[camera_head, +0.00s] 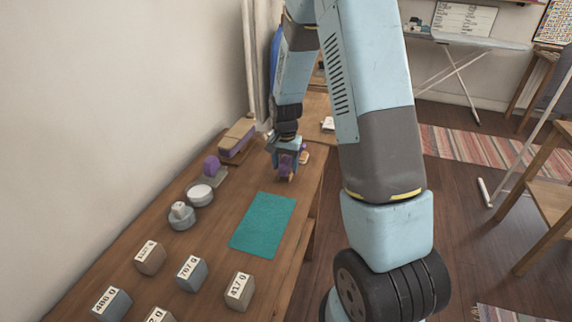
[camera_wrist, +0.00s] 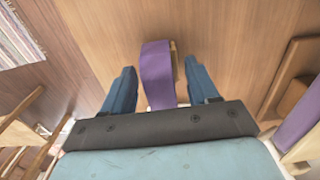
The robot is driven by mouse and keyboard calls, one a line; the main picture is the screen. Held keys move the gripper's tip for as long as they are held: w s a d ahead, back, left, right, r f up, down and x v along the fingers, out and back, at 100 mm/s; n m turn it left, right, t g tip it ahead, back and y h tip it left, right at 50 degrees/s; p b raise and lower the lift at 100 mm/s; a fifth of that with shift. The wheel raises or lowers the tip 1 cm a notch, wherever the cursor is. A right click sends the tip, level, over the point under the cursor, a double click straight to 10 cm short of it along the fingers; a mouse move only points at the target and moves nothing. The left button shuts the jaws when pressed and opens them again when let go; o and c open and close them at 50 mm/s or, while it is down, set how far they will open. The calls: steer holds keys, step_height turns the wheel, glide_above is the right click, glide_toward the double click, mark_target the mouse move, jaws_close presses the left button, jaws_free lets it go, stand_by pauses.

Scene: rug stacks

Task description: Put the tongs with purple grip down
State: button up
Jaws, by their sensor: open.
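The tongs' purple grip (camera_wrist: 157,75) lies between the two blue fingers of my gripper (camera_wrist: 161,78) in the wrist view, with a gap on either side. A thin tan part shows along its right edge. The wooden table top (camera_wrist: 110,25) is behind it. In the head view my gripper (camera_head: 285,172) is low over the far part of the table, with a bit of purple (camera_head: 285,164) at its fingers. The gripper is open. The rest of the tongs is hidden by the gripper, and I cannot tell whether they touch the table.
A teal mat (camera_head: 263,224) lies nearer on the table. Several numbered blocks (camera_head: 191,272) stand in front. A round white-topped item (camera_head: 200,194) and a wooden piece with purple (camera_head: 237,139) are along the wall side. The table's right edge is close to my gripper.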

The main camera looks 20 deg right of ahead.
step_height(320, 180, up, 12)
steer(key=s+r+n+t, duration=0.3)
steer(key=s+r+n, duration=0.1)
steer(key=s+r, duration=1.05)
steer(key=s+r+n+t, duration=0.2)
steer(key=s+r, duration=0.4)
steer(key=s, duration=0.7)
steer(key=shift+s+d+r+n+t, duration=0.15)
steer(key=shift+s+n+t, duration=0.2)
steer(key=shift+n, duration=0.25)
stand_by(1.7)
